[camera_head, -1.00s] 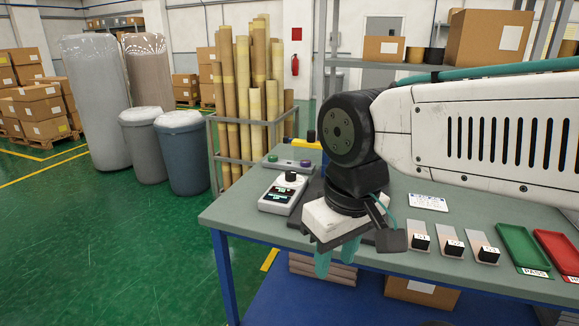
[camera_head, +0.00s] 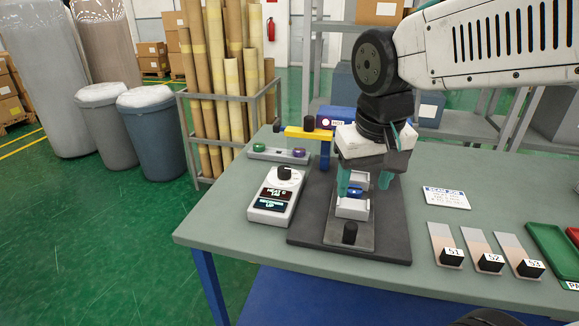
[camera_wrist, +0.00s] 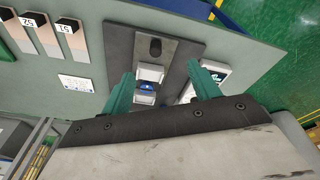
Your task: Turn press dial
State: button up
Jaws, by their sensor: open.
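The dial is a black knob (camera_head: 284,173) on a white control box (camera_head: 268,215) with two dark displays, left of the press on the table. The press (camera_head: 325,150) has a dark base plate, a blue post and a yellow arm. My gripper (camera_head: 364,181) points down above the press base, right of the control box, with its teal fingers apart and nothing held. In the wrist view my gripper (camera_wrist: 160,75) spans the press's white and blue block (camera_wrist: 148,86). There the control box (camera_wrist: 215,77) is partly hidden behind the right finger.
A button strip (camera_head: 279,154) with green and purple buttons lies behind the control box. Several labelled sample strips (camera_head: 483,248), a white card (camera_head: 446,197) and a green tray (camera_head: 553,250) lie to the right. The table's left front area is clear.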

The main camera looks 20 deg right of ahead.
jog(key=w+f+m+t, duration=0.1)
jog(key=w+f+m, duration=0.1)
jog(key=w, duration=1.3)
jog(key=m+t+h, duration=0.1)
send_near(284, 169)
notch_tip(284, 169, down, 2)
jog(key=x, duration=0.8)
jog(key=shift+w+d+r, duration=0.15)
jog(key=shift+w, duration=0.15)
jog(key=c, duration=1)
